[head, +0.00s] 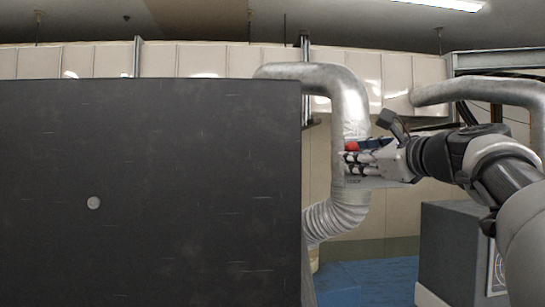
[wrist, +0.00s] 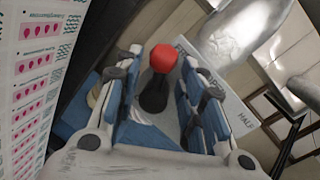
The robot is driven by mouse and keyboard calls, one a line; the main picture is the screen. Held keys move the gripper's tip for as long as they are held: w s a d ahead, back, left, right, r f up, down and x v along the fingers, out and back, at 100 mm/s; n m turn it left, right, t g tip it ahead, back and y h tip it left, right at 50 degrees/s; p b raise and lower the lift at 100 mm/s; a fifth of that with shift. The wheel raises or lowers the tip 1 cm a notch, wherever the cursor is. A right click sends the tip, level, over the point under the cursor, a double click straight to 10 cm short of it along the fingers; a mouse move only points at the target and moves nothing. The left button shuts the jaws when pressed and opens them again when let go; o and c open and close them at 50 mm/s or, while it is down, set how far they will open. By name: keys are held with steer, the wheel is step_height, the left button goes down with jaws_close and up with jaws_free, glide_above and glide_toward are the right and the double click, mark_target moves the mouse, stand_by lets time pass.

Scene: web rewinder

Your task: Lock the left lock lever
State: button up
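A lever with a red ball knob (wrist: 163,58) on a dark stem (wrist: 154,97) stands between my fingers in the wrist view. My gripper (wrist: 160,75) is open, with one blue-padded finger on each side of the lever. Gaps show between the knob and both fingers, so it does not look gripped. In the head view, my gripper (head: 350,160) points left beside the large black panel, and a bit of red (head: 352,146) shows at its fingertips. The lever's base is hidden, and I cannot tell its lock position.
A black panel (head: 150,190) fills the head view's left side. A silver duct (head: 350,105) runs behind my gripper. A printed sheet with pink labels (wrist: 40,80) lies left in the wrist view. A plate with lettering (wrist: 225,90) is behind the right finger. A grey cabinet (head: 450,245) stands below my arm.

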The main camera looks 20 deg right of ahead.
steer(key=shift+w, duration=0.15)
steer(key=shift+c, duration=0.6)
steer(key=shift+f, duration=0.15)
steer(key=c, duration=0.6)
steer(key=shift+a+f+n, duration=0.1)
steer(key=shift+n, duration=0.3)
steer(key=shift+w+a+f+n+g, duration=0.1)
steer(key=shift+a+f+n+g, duration=0.1)
steer(key=shift+n, duration=0.4)
steer(key=shift+w+a+f+n+g, duration=0.1)
steer(key=shift+n+g, duration=0.1)
steer(key=shift+n, duration=0.4)
steer(key=n, duration=0.3)
steer(key=shift+a+f+g+h, duration=0.25)
steer(key=shift+f+g+h, duration=0.05)
steer(key=shift+f+g, duration=0.1)
steer(key=shift+a+f+n+g+h+b, duration=0.1)
steer(key=shift+f+n+g+h+b, duration=0.15)
steer(key=shift+n, duration=0.75)
steer(key=shift+a+f+n+g+h+b, duration=0.1)
steer(key=shift+f+n+g+h+b, duration=0.15)
steer(key=shift+n, duration=0.75)
steer(key=shift+f+n+g+h+b, duration=0.1)
steer(key=shift+f+n+h+b, duration=0.2)
steer(key=shift+n, duration=0.7)
steer(key=shift+f, duration=0.1)
